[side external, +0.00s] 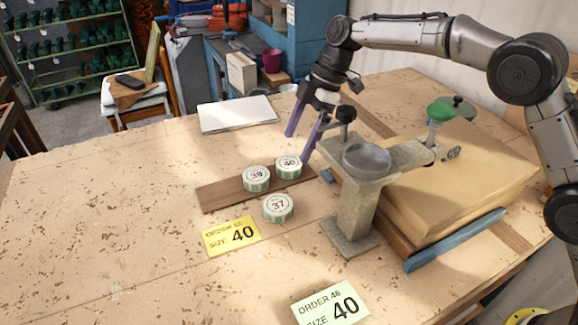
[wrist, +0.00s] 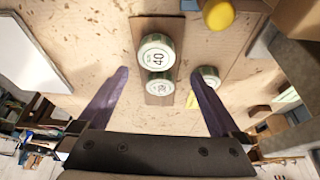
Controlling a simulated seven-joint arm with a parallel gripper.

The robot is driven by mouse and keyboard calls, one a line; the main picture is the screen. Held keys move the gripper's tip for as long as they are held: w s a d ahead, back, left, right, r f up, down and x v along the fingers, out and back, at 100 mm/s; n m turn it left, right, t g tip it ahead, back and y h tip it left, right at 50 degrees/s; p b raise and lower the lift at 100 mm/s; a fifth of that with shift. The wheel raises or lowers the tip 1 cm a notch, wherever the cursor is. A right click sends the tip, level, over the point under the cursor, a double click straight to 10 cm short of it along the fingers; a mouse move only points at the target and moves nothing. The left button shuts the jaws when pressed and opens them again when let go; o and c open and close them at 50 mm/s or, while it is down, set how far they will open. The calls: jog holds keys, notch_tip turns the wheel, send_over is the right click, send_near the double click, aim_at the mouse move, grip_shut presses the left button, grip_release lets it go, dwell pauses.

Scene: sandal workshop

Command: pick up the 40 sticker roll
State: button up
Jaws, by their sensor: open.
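The 40 sticker roll (side external: 288,167) is a short, pale-topped roll with a green-and-white side. It lies face up near the right end of a brown wooden strip (side external: 215,196). The 39 roll (side external: 256,179) sits on the same strip, just left of it. The 37 roll (side external: 278,208) lies on the table in front of the strip. My gripper (side external: 298,145) is open and empty, its purple fingers above and behind the 40 roll. In the wrist view, the 40 roll (wrist: 155,54) and the 39 roll (wrist: 159,86) show between the spread fingers (wrist: 159,74).
A metal stand with a grey bowl (side external: 366,161) rises close right of the 40 roll. A yellow order card (side external: 231,236) and a pale green one (side external: 329,305) lie in front. A laptop-like flat white panel (side external: 237,114) lies behind. The table's left side is clear.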

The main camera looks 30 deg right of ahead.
aim_at(289, 162)
jog(key=shift+w+d+x, duration=0.15)
jog(key=shift+x, duration=1.2)
jog(key=shift+w+d+x, duration=0.15)
jog(key=shift+x, duration=1.25)
jog(key=shift+f, duration=0.1)
jog(key=c, duration=1.4)
